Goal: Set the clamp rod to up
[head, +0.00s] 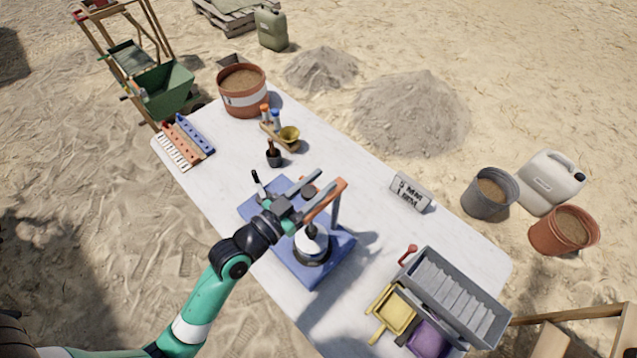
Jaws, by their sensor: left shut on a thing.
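A blue base plate (333,262) lies on the white table and carries a grey upright post (335,212). An orange bar (327,200) is at the top of the post and slopes down to the left in the picture. I take it to be the clamp rod. A white, round-bodied piece (311,240) sits in a dark ring below it. My left gripper (312,193) reaches over the base from the left, shut on the orange bar; its fingers partly hide the contact. My right gripper is not in view.
A short black-handled lever (256,178) stands at the base's left corner. A sign block (410,192) is to the right. A grey ridged tray (455,295), with yellow and purple trays, fills the near right. Tool racks and a sand pot (243,98) stand at the far left.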

